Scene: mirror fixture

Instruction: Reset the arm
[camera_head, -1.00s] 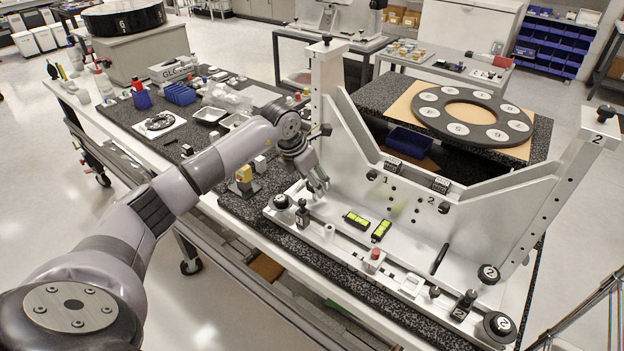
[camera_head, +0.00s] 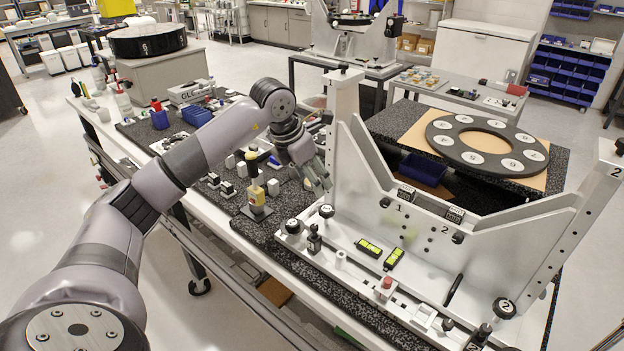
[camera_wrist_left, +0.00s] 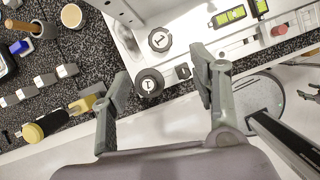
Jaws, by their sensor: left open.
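My left gripper (camera_head: 320,182) is open and empty in the head view, beside the left upright of the silver mirror fixture (camera_head: 462,235). My grey left arm reaches in from the lower left, with its elbow bent above the table. In the left wrist view the two fingers of the left gripper (camera_wrist_left: 160,88) are spread apart with nothing between them. Beyond them are two black knobs marked 1, one upper (camera_wrist_left: 159,39) and one lower (camera_wrist_left: 149,83).
Two green levels (camera_head: 368,247) and a red button (camera_head: 387,283) sit on the fixture's base. A dark ring (camera_head: 487,145) lies behind the fixture. Open floor lies left of the table.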

